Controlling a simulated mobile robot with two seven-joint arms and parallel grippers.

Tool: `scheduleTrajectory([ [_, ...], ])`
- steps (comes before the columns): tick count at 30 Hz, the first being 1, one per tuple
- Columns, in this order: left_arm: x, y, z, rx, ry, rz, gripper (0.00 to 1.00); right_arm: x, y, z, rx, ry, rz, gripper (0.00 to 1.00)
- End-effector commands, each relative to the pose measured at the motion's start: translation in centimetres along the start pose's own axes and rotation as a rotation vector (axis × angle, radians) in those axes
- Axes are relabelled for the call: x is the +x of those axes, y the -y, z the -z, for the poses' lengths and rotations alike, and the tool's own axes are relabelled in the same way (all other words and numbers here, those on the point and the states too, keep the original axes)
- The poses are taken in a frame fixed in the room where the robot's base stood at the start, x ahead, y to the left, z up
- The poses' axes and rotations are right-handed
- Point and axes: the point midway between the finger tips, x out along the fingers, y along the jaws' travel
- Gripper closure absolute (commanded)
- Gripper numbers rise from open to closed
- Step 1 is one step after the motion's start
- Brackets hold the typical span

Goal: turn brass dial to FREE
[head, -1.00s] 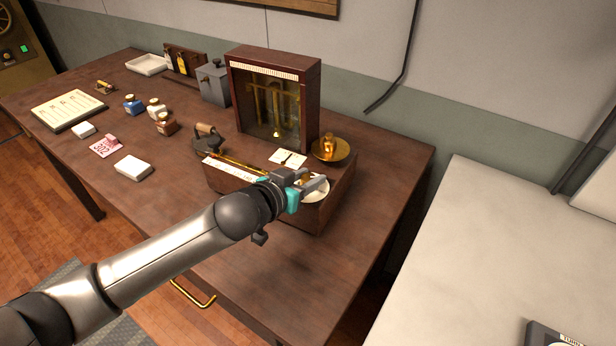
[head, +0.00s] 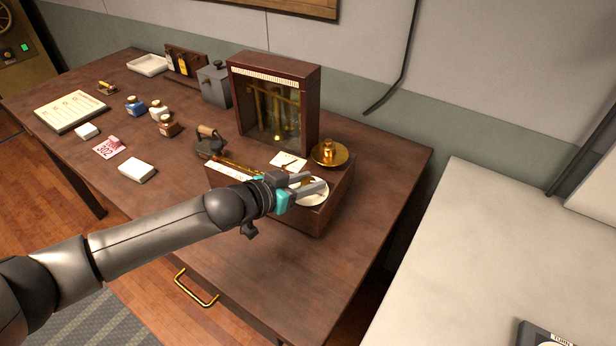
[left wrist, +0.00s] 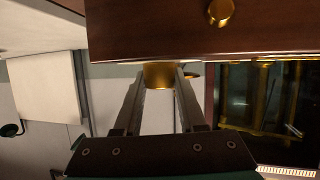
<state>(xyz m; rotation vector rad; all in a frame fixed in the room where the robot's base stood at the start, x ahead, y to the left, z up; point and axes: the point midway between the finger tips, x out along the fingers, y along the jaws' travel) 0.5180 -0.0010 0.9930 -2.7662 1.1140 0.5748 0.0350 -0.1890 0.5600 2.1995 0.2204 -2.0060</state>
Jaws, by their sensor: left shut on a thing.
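The brass dial (left wrist: 158,75) shows in the left wrist view as a brass piece between my two finger ends. In the head view, my left gripper (head: 313,187) reaches over the right end of a long wooden base (head: 315,222), at a round white plate (head: 316,199). The left gripper is shut on the brass dial. The fingers hide most of the dial, and no pointer or FREE mark can be read. My right gripper is in neither view.
A glass-fronted wooden case (head: 271,105) stands behind the base. A brass weight on a pan (head: 329,154) is at its back right, and a dark flatiron-like object (head: 208,143) at its left. Bottles and white blocks lie farther left. The table front is clear.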

Motion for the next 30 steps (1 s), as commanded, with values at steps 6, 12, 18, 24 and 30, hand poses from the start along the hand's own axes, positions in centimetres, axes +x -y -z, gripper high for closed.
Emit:
scheduleTrajectory([
  [6, -0.01, 0.20, 0.15, 0.034, 0.004, -0.069, 1.00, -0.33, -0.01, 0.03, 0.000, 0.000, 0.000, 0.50],
  [12, 0.04, 0.21, 0.17, 0.063, 0.006, -0.134, 1.00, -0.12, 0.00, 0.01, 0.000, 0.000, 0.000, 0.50],
  [18, 0.06, 0.21, 0.10, 0.086, 0.009, -0.195, 1.00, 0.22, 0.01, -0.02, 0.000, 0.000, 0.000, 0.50],
  [24, 0.06, 0.14, 0.05, 0.105, 0.012, -0.244, 1.00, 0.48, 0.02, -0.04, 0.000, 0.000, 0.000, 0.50],
  [30, 0.06, 0.08, 0.00, 0.116, 0.014, -0.277, 1.00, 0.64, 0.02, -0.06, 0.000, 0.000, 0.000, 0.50],
])
